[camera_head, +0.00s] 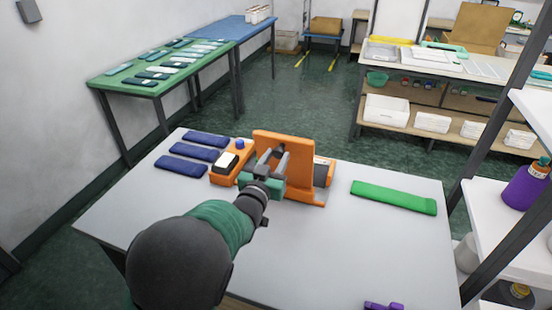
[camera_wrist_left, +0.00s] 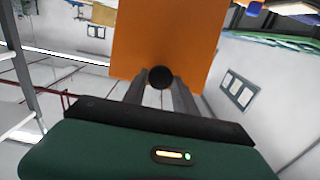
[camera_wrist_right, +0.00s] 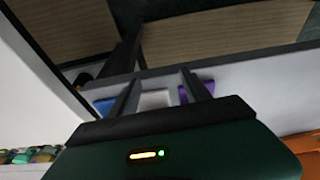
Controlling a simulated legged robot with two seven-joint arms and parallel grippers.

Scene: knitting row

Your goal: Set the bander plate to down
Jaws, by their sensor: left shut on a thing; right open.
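The bander (camera_head: 224,179) is an orange device on the grey table, with a white-topped block and a blue button on its left part. Its orange plate (camera_head: 298,147) stands about upright and faces my left arm. My left gripper (camera_head: 272,158) is shut on the dark round knob (camera_head: 279,151) on the plate's face. In the left wrist view the knob (camera_wrist_left: 160,77) sits between the fingertips, with the orange plate (camera_wrist_left: 165,35) behind it. My right gripper (camera_wrist_right: 160,88) is open and empty in the right wrist view. It is outside the head view.
Several dark blue pads (camera_head: 194,154) lie left of the bander. A green bar (camera_head: 394,197) lies to the right, and a purple piece (camera_head: 383,306) at the front edge. A white shelf rack (camera_head: 500,215) stands close on the right. The table between bander and green bar is clear.

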